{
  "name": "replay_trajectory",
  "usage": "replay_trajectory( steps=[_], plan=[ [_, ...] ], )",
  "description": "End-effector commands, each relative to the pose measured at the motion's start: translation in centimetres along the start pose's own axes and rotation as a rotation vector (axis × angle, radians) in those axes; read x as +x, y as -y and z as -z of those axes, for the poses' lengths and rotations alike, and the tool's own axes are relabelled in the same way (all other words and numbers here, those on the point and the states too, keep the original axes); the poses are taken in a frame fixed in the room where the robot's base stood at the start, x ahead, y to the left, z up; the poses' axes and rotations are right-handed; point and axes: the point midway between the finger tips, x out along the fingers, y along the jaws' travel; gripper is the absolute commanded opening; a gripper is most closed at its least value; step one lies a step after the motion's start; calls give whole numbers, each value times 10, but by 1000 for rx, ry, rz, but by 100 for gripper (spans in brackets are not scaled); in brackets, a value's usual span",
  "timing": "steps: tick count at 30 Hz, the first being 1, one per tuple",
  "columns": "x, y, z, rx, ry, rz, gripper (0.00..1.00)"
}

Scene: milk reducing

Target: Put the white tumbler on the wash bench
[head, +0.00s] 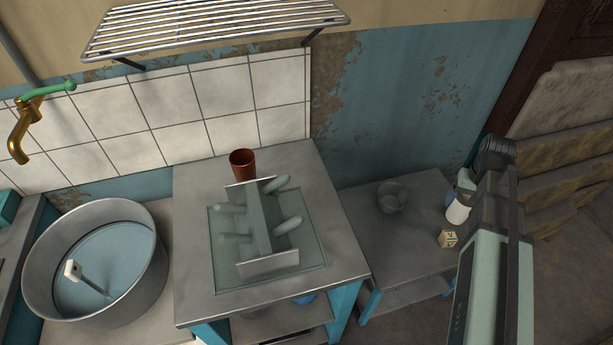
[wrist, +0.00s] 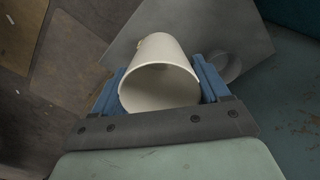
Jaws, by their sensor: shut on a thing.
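The white tumbler (wrist: 160,60) sits between the blue fingers of my gripper (wrist: 161,85) in the wrist view. My gripper is shut on it, and its open mouth faces the wrist camera. In the head view, the tumbler (head: 457,212) shows as a small white shape beside my gripper, above or beside the right end of a low grey bench (head: 400,245); its exact height is unclear. My arm hides part of it. Which surface is the wash bench is not certain; a metal basin (head: 38,262) with water stands on a surface at the left.
A taller grey table (head: 195,270) stands in the middle, with a rack (head: 262,225) of pale green pegs and a brown cup (head: 243,165). The low bench bears a clear bowl (head: 393,197) and a lettered block (head: 448,238). A wire shelf (head: 215,25) hangs above.

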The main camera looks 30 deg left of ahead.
Motion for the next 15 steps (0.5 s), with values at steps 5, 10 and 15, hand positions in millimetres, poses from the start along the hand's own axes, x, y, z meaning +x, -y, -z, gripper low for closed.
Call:
replay_trajectory(
  steps=[5, 10, 15],
  plan=[
    [-30, -10, 2, 71, -1, 0, 43],
    [-54, 0, 8, 73, -2, 0, 43],
    [-69, 34, 14, 16, 0, 0, 43]
  ],
)
